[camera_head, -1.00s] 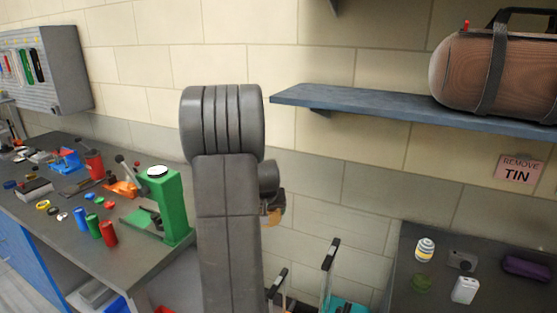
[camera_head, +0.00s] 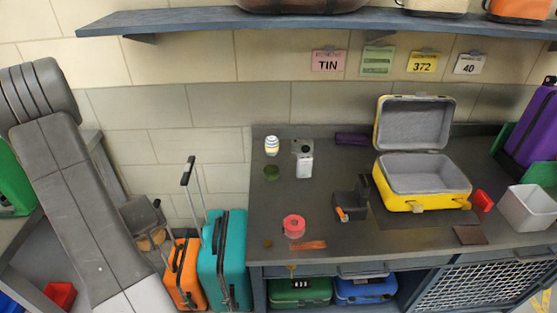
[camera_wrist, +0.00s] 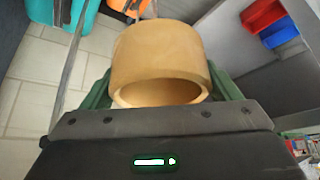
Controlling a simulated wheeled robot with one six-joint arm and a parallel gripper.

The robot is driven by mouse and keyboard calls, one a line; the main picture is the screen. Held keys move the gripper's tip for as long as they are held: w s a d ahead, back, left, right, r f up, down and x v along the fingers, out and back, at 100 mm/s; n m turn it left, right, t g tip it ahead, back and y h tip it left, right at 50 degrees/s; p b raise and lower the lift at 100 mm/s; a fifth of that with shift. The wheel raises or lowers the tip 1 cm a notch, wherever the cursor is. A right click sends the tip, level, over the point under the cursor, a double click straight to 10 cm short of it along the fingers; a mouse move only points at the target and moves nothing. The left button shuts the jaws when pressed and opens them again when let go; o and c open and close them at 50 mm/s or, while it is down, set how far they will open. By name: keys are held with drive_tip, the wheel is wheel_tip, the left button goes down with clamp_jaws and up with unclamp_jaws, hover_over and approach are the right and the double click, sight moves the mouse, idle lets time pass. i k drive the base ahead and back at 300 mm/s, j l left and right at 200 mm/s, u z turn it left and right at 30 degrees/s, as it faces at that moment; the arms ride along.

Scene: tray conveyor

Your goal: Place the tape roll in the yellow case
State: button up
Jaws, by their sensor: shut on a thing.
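My gripper (camera_wrist: 163,90) is shut on a tan tape roll (camera_wrist: 155,50), which sits between its green fingers in the wrist view. In the head view, the roll (camera_head: 153,240) is small and partly hidden at the end of my arm, left of the suitcases. The yellow case (camera_head: 412,204) stands open on the dark workbench, its lid raised at the back. Its grey inside looks empty. My gripper is well to the left of the case and off the bench.
A pink ring-shaped roll (camera_head: 293,225), a black tape dispenser (camera_head: 350,203) and a white bin (camera_head: 526,208) are on the bench (camera_head: 330,170). Orange (camera_head: 185,275) and teal (camera_head: 225,262) suitcases stand between my arm and the bench. A shelf (camera_head: 190,22) runs above.

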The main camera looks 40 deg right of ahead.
sight(419, 182)
drive_tip(key=k+l+u, duration=0.25)
drive_tip(key=k+l, duration=1.7)
